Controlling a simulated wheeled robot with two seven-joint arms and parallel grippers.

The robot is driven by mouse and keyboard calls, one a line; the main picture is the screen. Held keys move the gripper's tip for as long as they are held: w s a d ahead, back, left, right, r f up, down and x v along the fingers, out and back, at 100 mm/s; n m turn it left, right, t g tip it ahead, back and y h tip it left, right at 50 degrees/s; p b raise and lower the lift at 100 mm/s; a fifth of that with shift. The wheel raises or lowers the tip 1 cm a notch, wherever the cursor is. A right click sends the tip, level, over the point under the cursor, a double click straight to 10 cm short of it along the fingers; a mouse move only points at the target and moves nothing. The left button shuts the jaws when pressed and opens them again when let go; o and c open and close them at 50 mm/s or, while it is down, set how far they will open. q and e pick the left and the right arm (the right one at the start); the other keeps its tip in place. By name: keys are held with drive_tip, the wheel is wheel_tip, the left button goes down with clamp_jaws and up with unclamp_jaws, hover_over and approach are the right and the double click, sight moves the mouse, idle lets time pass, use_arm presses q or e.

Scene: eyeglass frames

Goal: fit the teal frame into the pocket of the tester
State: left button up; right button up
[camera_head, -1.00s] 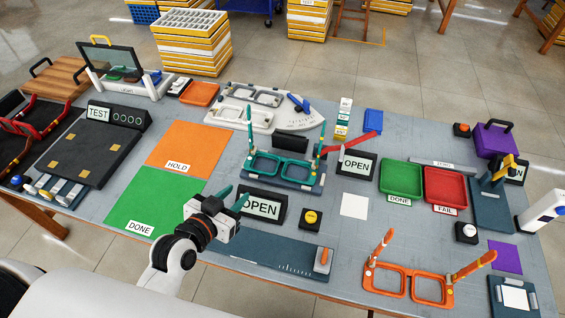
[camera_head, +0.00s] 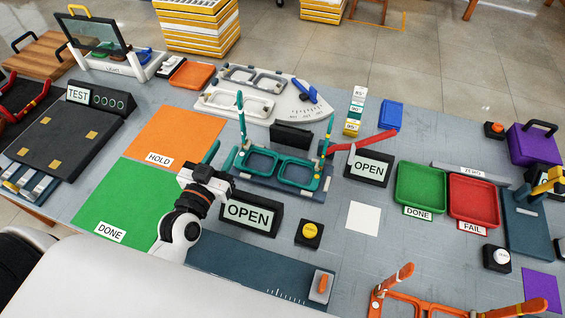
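The teal frame (camera_head: 262,162) sits lens-side low in a dark blue-green holder (camera_head: 250,182) mid-table, its two temple arms pointing up. My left gripper (camera_head: 221,168) is just left of the frame, near its left end, with its fingers apart and nothing seen between them. I cannot tell whether a finger touches the frame. A black sign reading TEST (camera_head: 78,95) stands at the left, behind a dark plate (camera_head: 60,140) with yellow squares. A white fixture (camera_head: 235,104) with lens-shaped pockets and an angle scale lies behind the teal frame. My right gripper is out of view.
Two OPEN signs (camera_head: 249,214) (camera_head: 369,168) stand close to the frame. A yellow button (camera_head: 309,232) is in front. An orange frame (camera_head: 420,305) is at the front right. Green (camera_head: 421,183) and red (camera_head: 473,197) trays lie right. The orange HOLD mat (camera_head: 180,135) is clear.

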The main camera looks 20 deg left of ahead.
sight(244, 120)
use_arm(q)
drive_tip(key=w, duration=0.2)
drive_tip(key=w+f, duration=0.1)
drive_tip(key=w, duration=0.4)
drive_tip(key=shift+w+f+p, duration=0.15)
drive_tip(key=shift+w+p, duration=0.05)
drive_tip(key=shift+p, duration=0.1)
drive_tip(key=w, duration=0.5)
drive_tip(key=shift+w+a+f+p, duration=0.1)
drive_tip(key=shift+w+f+p, duration=0.2)
drive_tip(key=shift+f, duration=0.1)
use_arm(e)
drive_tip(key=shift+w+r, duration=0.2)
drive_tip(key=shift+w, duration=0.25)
use_arm(q)
clamp_jaws()
